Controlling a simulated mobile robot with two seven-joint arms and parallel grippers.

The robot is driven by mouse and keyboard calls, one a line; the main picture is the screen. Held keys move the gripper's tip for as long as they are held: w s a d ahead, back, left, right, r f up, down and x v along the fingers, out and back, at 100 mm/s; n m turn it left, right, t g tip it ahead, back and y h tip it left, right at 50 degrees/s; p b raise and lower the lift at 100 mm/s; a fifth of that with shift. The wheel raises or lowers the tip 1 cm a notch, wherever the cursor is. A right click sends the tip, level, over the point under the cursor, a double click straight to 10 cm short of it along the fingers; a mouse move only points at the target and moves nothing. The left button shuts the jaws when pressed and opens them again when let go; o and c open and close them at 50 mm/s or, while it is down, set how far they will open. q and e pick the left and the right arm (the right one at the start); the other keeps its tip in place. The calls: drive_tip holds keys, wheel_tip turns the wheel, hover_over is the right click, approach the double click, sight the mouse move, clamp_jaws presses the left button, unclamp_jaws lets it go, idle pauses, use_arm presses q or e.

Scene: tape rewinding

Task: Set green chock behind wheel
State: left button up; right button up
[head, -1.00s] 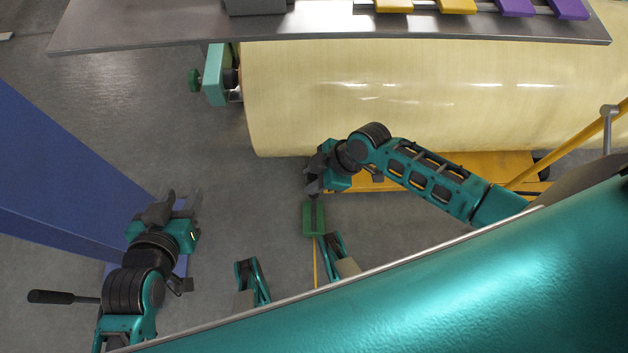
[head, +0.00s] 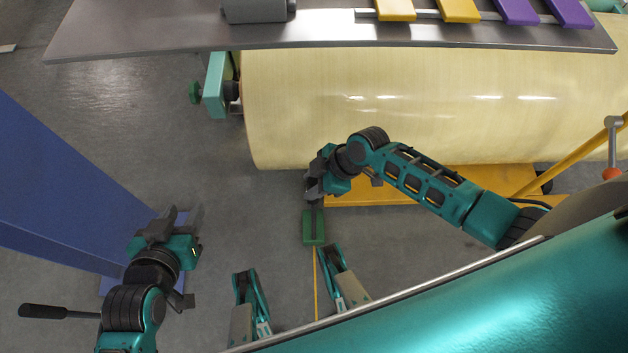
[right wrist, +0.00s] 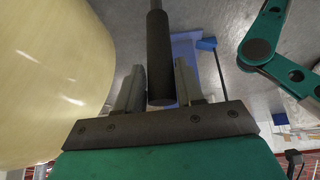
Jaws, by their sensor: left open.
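The green chock (head: 313,228) is a small block near the floor in the middle of the head view, left of the yellow cart base (head: 480,180). A dark handle runs from it toward my right gripper (head: 314,186). The chock block is out of that view. A dark wheel (head: 543,183) shows at the cart's right end; other wheels are hidden. My left gripper (head: 165,228) is open and empty at the left.
A large cream roll (head: 400,110) stands above the cart base. A grey bench top (head: 330,28) crosses the top with yellow and purple pieces. A blue column (head: 60,190) stands at the left. Bare floor (head: 220,165) lies between the column and the roll.

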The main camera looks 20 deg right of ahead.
drive_tip(key=o, duration=0.4)
drive_tip(key=shift+c, duration=0.2)
drive_tip(key=shift+r, duration=0.2)
drive_tip(key=s+d+r+m+t+h+p, duration=0.1)
drive_tip(key=s+d+r+m+t+p, duration=0.1)
drive_tip(key=r+m+t, duration=0.2)
drive_tip(key=s+d+r+m+t+h+p, duration=0.1)
drive_tip(key=r+m+t, duration=0.3)
drive_tip(key=r+m, duration=0.4)
wheel_tip(320, 180, up, 4)
drive_tip(key=shift+s+d+r+t+h+p, duration=0.1)
drive_tip(key=shift+s+d+t+h+p, duration=0.25)
drive_tip(key=shift+s+d+p, duration=0.3)
drive_tip(key=shift+a, duration=0.1)
